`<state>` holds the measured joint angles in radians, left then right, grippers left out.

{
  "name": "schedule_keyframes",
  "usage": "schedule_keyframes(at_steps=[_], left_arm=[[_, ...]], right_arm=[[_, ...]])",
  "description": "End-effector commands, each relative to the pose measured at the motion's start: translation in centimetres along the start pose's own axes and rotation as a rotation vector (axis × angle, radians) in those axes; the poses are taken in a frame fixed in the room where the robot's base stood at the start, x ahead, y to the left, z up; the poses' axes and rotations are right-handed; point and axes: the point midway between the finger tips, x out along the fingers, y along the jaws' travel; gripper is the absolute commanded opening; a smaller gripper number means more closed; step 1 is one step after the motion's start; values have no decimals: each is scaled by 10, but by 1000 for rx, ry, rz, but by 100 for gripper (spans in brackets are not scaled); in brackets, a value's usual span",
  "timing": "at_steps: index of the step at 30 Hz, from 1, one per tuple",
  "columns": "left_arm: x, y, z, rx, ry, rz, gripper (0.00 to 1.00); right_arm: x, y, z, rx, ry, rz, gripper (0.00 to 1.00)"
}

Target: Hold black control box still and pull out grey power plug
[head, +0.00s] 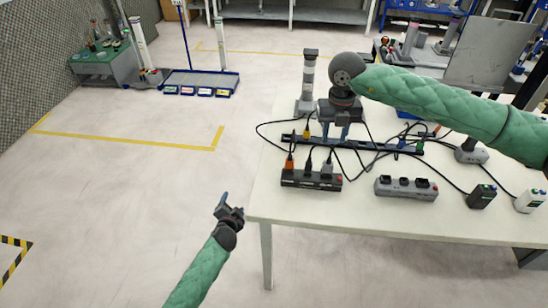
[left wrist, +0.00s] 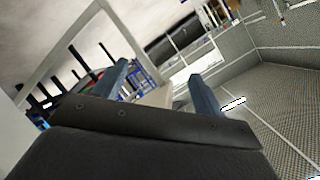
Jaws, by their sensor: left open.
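On the white table, a long black box (head: 311,181) bears an orange plug (head: 290,162), a black plug (head: 308,165) and a grey plug (head: 327,168), each with a cable. A smaller black box (head: 481,197) with a green top part stands further right; I cannot tell which is the control box. My right gripper (head: 335,134) points down above and behind the long box, fingers apart, touching no plug. My left gripper (head: 230,207) is open and empty, off the table's left front corner. Its spread fingers show in the left wrist view (left wrist: 160,90), with neither box visible there.
A grey socket box (head: 405,189) sits right of the long black box. A white box (head: 530,201) and a grey box (head: 471,152) stand at the right. Cables cross the table behind. The table's front strip (head: 380,220) is clear.

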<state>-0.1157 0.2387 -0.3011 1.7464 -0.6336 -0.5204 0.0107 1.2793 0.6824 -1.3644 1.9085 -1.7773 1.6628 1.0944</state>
Motion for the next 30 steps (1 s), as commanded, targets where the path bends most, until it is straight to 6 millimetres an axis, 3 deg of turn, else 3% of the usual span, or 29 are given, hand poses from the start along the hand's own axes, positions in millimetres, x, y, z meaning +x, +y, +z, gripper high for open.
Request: schedule_keyframes(at_steps=[3,9,20,25,30], left_arm=[[28,-34,-35,122,133,-66,71],[62,-78,-92,343,346,-150,71],[104,-134,-176,796,684,-213,71],[100,-143,-223,1082,881,-216,71],[70,-131,-270,1403,1114,-220,71]], right_arm=[[0,0,0,0,0,0,36],[0,0,0,0,0,0,36],[0,0,0,0,0,0,36],[0,0,0,0,0,0,36],[0,0,0,0,0,0,36]])
